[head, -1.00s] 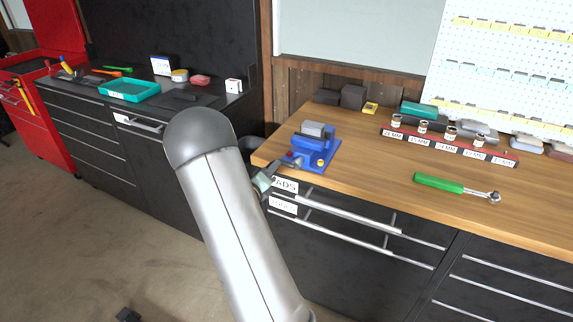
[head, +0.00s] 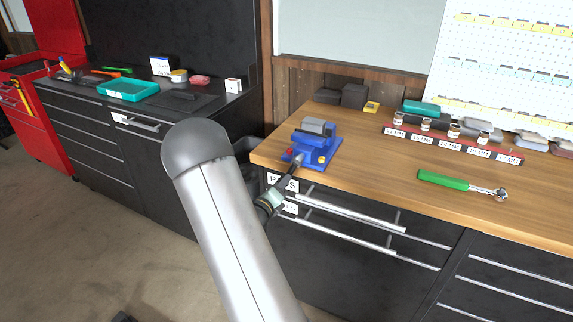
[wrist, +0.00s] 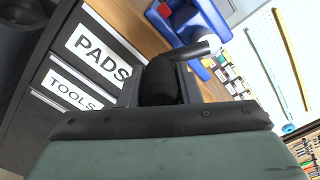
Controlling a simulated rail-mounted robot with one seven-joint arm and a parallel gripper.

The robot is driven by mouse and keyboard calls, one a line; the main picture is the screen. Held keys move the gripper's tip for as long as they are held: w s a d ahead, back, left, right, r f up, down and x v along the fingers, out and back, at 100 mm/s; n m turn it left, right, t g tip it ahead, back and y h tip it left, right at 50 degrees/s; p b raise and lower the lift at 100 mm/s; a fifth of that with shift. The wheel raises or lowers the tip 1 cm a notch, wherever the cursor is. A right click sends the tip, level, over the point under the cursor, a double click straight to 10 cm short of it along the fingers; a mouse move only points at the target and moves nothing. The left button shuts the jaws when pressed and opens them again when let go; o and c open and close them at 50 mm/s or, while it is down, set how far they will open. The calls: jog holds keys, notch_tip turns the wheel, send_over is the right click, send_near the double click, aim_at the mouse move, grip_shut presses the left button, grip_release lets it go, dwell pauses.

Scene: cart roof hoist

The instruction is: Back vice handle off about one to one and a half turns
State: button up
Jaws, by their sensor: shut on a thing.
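The blue vice (head: 322,146) with grey jaws stands at the front left corner of the wooden bench. Part of its blue body shows at the top of the wrist view (wrist: 181,26). In the wrist view the vice handle (wrist: 186,53) is a dark crank with a thick grip, reaching up and right towards the vice. My gripper (wrist: 160,85) is shut on that grip. In the head view my gripper (head: 295,168) is small and dark, below the vice at the bench's front edge. The handle's far end and the jaw opening are not clear.
Drawers labelled PADS (wrist: 98,47) and TOOLS (wrist: 73,88) lie just below, with protruding bar handles (head: 350,208). A green-handled ratchet (head: 443,180) and a socket rail (head: 450,145) lie right on the bench. The bench between vice and ratchet is clear.

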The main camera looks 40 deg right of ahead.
jog(key=shift+s+d, duration=0.15)
jog(key=shift+s, duration=0.1)
jog(key=s, duration=0.1)
jog(key=s+d, duration=0.1)
jog(key=s, duration=0.1)
jog(key=shift+s+d+r, duration=0.1)
jog(key=shift+s+r, duration=0.05)
jog(key=shift+s, duration=0.05)
jog(key=shift+s+r, duration=0.15)
jog(key=shift+r, duration=0.1)
jog(key=shift+s+d+r+p, duration=0.25)
jog(key=shift+s+r+p, duration=0.25)
jog(key=shift+s, duration=0.1)
jog(key=shift+s+d+r+p, duration=0.2)
jog(key=shift+s+r+p, duration=0.3)
jog(key=shift+s, duration=0.1)
jog(key=shift+f, duration=0.1)
